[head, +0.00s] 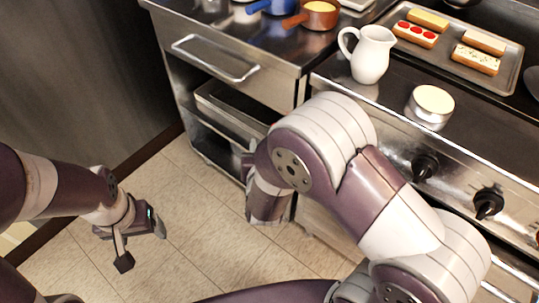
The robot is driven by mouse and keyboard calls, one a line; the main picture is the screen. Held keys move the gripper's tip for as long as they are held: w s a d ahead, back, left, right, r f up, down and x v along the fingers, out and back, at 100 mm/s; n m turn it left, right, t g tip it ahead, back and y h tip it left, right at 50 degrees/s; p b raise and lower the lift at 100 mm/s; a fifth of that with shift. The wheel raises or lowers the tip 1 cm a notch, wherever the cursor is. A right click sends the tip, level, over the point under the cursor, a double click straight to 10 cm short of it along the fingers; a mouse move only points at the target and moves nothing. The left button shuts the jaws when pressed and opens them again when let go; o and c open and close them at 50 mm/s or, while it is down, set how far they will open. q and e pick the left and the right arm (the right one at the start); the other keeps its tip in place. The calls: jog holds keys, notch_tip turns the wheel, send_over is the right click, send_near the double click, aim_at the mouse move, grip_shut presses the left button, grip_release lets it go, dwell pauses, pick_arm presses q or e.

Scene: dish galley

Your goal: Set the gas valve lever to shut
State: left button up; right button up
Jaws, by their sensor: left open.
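I cannot make out a gas valve lever in the head view; it may be hidden behind my right arm or out of the picture. My left gripper (141,243) is open and empty at the lower left, above the tiled floor and apart from the counters. My right arm crosses the middle of the view in front of the stove (395,135). Its far end points down beside the cabinet, and its gripper fingers do not show.
The stove front has black knobs (425,168) (488,205). On top stand a white pitcher (371,58), a round tin (431,104) and a tray (508,82) with food. A steel cabinet (235,85) stands left. Floor (190,235) is clear around my left gripper.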

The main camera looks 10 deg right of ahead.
notch_tip(320, 180, down, 4)
jog(key=s+d+t+h+b, duration=0.1)
jog(key=s+t+h+b, duration=0.1)
jog(key=t+h+b, duration=0.1)
jog(key=shift+m, duration=0.3)
jog(key=b+x, duration=0.2)
jog(key=x, duration=1)
jog(key=shift+d+r+b, duration=0.1)
jog(key=shift+d+b, duration=0.05)
jog(key=shift+b, duration=0.25)
pick_arm(q)
notch_tip(320, 180, down, 9)
pick_arm(e)
grip_shut()
